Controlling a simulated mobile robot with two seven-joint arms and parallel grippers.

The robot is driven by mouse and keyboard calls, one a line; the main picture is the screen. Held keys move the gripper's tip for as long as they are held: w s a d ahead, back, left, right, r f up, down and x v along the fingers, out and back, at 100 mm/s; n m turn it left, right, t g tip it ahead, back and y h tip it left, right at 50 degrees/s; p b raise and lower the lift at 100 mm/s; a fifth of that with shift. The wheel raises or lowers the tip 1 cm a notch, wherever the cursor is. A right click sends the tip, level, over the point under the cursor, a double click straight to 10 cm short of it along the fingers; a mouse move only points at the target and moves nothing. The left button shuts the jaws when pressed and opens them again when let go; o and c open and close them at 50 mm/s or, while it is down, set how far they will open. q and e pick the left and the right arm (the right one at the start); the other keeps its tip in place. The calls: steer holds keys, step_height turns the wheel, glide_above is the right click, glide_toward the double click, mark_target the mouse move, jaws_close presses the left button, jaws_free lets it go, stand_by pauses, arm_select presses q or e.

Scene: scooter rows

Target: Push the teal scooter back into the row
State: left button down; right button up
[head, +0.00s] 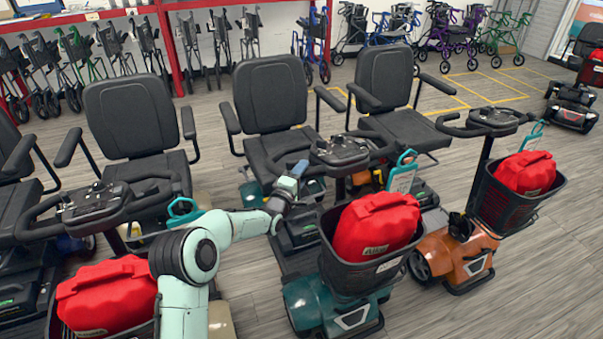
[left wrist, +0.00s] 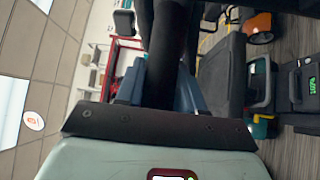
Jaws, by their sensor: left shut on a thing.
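The teal scooter (head: 308,300) stands in the middle of the head view, its front toward me. It has a black seat (head: 270,95), a black tiller head (head: 341,150) and a front basket holding a red bag (head: 376,224). My left gripper (head: 296,170) is shut on the left end of its handlebar. In the left wrist view, a thick dark bar (left wrist: 168,55) lies between the two blue-grey fingers, which partly show. My left arm hides some of the floor and the scooter to the left. My right gripper is not in view.
An orange scooter (head: 445,254) stands close on the right, its basket beside the teal one's. Another scooter with a black seat (head: 129,115) and red bag (head: 105,294) stands on the left. Walkers (head: 460,33) line the back. Bare floor (head: 545,235) lies to the right.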

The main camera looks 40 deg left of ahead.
arm_select(q)
steer(key=shift+s+a+f, duration=0.1)
steer(key=shift+a, duration=0.1)
steer(key=c, duration=0.8)
jaws_free()
steer(key=shift+d, duration=0.1)
steer(key=shift+s, duration=0.1)
steer(key=p+v, duration=0.1)
steer(key=v, duration=1.2)
steer(key=shift+s, duration=0.15)
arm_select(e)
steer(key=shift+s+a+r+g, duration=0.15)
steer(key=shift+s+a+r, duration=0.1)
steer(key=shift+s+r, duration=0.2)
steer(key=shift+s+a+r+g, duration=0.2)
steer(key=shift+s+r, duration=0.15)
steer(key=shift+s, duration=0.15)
